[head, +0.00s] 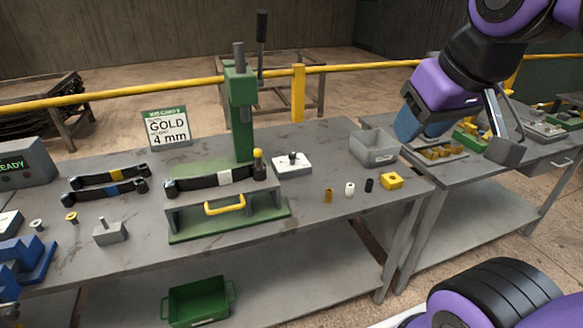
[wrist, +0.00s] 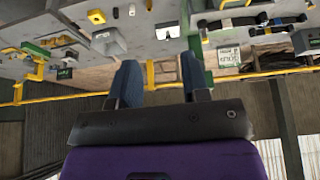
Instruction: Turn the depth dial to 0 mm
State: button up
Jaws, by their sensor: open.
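The likely depth dial is a white block with a small black knob (head: 292,161) on the bench, just right of the green press (head: 240,110). Its pointer and markings are too small to read. It also shows as a pale block in the wrist view (wrist: 168,32), which is upside down. My gripper (head: 410,122) is up at the right, near the gap between the benches, well away from the dial. Its blue fingers (wrist: 160,82) are apart with nothing between them.
A grey bin (head: 374,150) stands right of the dial. Small cylinders and a yellow block (head: 392,180) lie in front of it. Left of the dial are a fixture with a yellow handle (head: 225,205) and dark leaf springs (head: 105,188). A yellow rail (head: 340,69) runs behind the bench.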

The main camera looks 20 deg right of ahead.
aim_at(293, 155)
jog(key=i+j, duration=0.15)
jog(key=i, duration=0.35)
jog(key=i+j, duration=0.15)
jog(key=i, duration=0.3)
